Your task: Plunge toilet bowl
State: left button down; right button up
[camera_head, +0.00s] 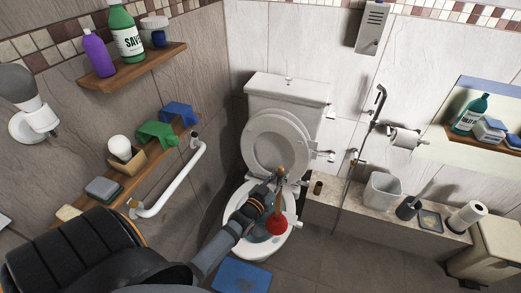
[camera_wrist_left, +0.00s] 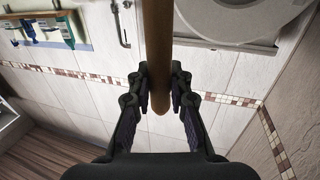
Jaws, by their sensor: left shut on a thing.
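The white toilet (camera_head: 262,251) stands against the back wall with its lid (camera_head: 276,141) raised. A plunger with a red rubber cup (camera_head: 277,224) and a wooden handle is over the bowl. My left gripper (camera_head: 276,180) is shut on the plunger handle. In the left wrist view the wooden handle (camera_wrist_left: 158,55) runs between the two fingers (camera_wrist_left: 158,88) of this gripper. The cup is at the right part of the bowl opening; I cannot tell whether it touches the inside of the bowl. My right gripper is not in view.
A white grab rail (camera_head: 172,188) and wooden shelves (camera_head: 135,67) with bottles line the left wall. A stone ledge (camera_head: 345,216) with a bin (camera_head: 382,190), a toilet brush (camera_head: 408,208) and a paper roll (camera_head: 467,216) is at right. A blue mat (camera_head: 240,276) lies before the toilet.

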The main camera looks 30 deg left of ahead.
pick_arm(q)
jog(key=w+a+r+n+y, duration=0.15)
jog(key=w+a, duration=0.35)
jog(key=a, duration=0.7)
pick_arm(e)
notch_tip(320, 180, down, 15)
jog(key=b, duration=1.5)
pick_arm(q)
notch_tip(320, 180, down, 21)
jog(key=b, duration=0.6)
jog(key=shift+f+y, duration=0.15)
jog(key=shift+y, duration=0.2)
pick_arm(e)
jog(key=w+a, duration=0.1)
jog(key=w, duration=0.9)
pick_arm(q)
jog(key=shift+w, duration=0.1)
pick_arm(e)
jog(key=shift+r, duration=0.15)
pick_arm(q)
jog(key=shift+f, duration=0.15)
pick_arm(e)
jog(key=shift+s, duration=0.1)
